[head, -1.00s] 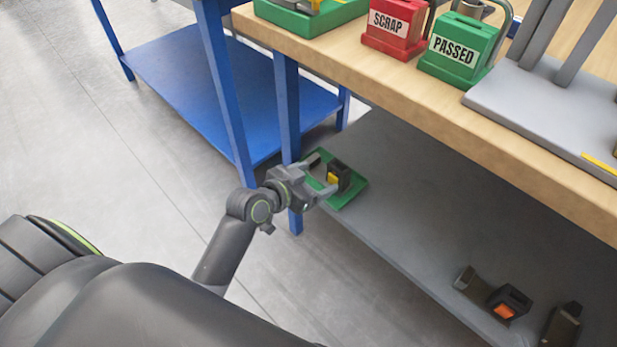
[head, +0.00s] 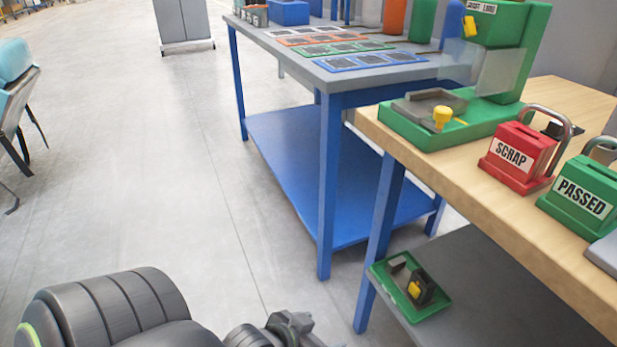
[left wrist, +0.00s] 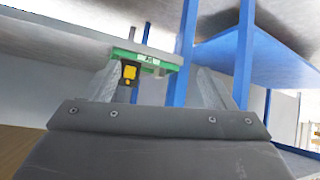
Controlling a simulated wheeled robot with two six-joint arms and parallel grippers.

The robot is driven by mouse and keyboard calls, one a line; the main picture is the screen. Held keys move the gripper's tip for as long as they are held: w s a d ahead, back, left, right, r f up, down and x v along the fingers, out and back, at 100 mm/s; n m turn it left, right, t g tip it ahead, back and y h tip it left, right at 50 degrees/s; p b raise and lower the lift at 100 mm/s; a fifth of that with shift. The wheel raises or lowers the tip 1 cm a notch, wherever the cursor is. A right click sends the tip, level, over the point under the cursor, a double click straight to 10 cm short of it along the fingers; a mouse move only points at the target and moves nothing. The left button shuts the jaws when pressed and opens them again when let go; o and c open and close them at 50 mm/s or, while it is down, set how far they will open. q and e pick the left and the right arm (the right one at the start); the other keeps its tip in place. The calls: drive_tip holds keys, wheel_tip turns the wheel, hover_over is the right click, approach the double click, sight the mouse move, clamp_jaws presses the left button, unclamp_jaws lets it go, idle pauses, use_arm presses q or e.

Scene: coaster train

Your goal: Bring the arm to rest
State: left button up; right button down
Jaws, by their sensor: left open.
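My left gripper (left wrist: 158,82) is open and empty; its two fingers stand apart in the left wrist view. In the head view only part of my left arm and wrist (head: 290,326) shows at the bottom edge, and the fingertips cannot be made out. A green tray (head: 440,308) lies on the grey lower shelf, holding a black part with a yellow piece (head: 414,290). The tray also shows beyond the fingers in the left wrist view (left wrist: 168,66), apart from them. My right gripper is not in view.
A wooden bench (head: 470,190) at right carries a green fixture (head: 400,128), a red SCRAP box (head: 520,142) and a green PASSED box (head: 575,212). A blue-legged table (head: 335,190) stands behind. The floor at left is clear up to a chair (head: 15,100).

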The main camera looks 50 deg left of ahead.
use_arm(q)
drive_tip(key=shift+s+a+r+n+y, duration=0.1)
drive_tip(key=shift+s+a+n+y, duration=0.1)
drive_tip(key=shift+s, duration=0.4)
drive_tip(key=shift+s+a+n+y, duration=0.1)
drive_tip(key=shift+s+a, duration=0.1)
drive_tip(key=shift+s, duration=0.35)
